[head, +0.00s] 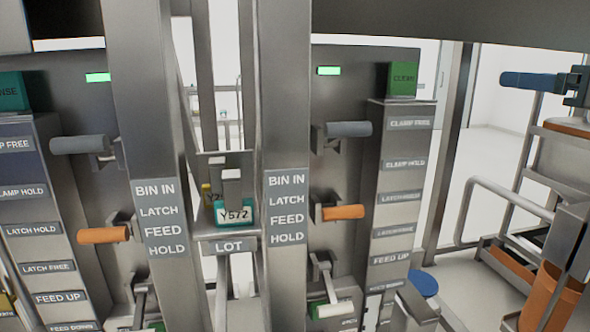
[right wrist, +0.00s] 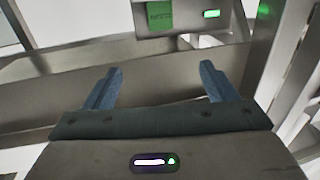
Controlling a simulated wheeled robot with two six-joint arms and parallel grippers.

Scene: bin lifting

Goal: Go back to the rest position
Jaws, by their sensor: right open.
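My right gripper (right wrist: 161,67) shows in the right wrist view, with two blue fingers spread wide apart and nothing between them. Its fingers point towards a grey metal beam or ledge (right wrist: 50,100); I cannot tell how far off it is. In the head view I cannot pick out the right gripper's fingers with certainty. I do not see my left gripper in either view.
Two steel posts (head: 146,90) (head: 284,90) flank a rack holding a teal Y572 bin (head: 235,212). Lever handles stick out beside them, grey (head: 347,129) and orange (head: 343,212) on the right. A rail (head: 500,190) and trolley stand at the right. Pale floor shows between.

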